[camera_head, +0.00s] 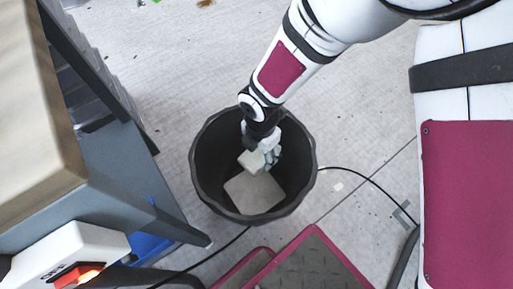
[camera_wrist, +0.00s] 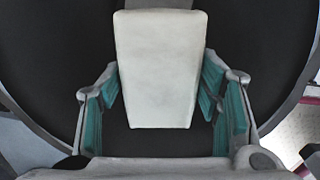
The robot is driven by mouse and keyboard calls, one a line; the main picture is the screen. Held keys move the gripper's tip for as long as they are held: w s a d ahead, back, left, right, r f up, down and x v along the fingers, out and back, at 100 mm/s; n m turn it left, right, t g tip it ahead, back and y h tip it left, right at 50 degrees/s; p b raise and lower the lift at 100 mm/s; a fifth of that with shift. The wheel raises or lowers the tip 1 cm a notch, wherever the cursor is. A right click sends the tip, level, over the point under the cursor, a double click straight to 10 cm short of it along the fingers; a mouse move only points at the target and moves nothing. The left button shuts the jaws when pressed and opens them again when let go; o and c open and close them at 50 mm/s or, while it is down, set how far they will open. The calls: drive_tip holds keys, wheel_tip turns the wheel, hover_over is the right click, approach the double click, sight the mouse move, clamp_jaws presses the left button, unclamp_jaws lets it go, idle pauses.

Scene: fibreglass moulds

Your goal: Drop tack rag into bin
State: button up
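The tack rag, a pale cream block-like pad (camera_head: 252,161), is at my gripper's fingertips inside the mouth of the dark bin (camera_head: 201,181). In the wrist view the rag (camera_wrist: 160,70) spans the space between the teal finger pads of my gripper (camera_wrist: 160,85), which appear to press on its two sides. In the head view my gripper (camera_head: 264,153) reaches down into the bin from above, below its rim. The rag hides part of what lies behind it.
A larger pale grey-beige piece (camera_head: 254,193) lies at the bottom of the bin. A bench (camera_head: 110,195) stands left, with a white switch box (camera_head: 75,255) in front. A dark cable (camera_head: 360,177) and a red-edged mat (camera_head: 310,265) lie on the floor.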

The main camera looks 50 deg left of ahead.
drive_tip(key=o, duration=0.4)
wheel_tip(320, 180, up, 12)
idle(0.5)
idle(0.3)
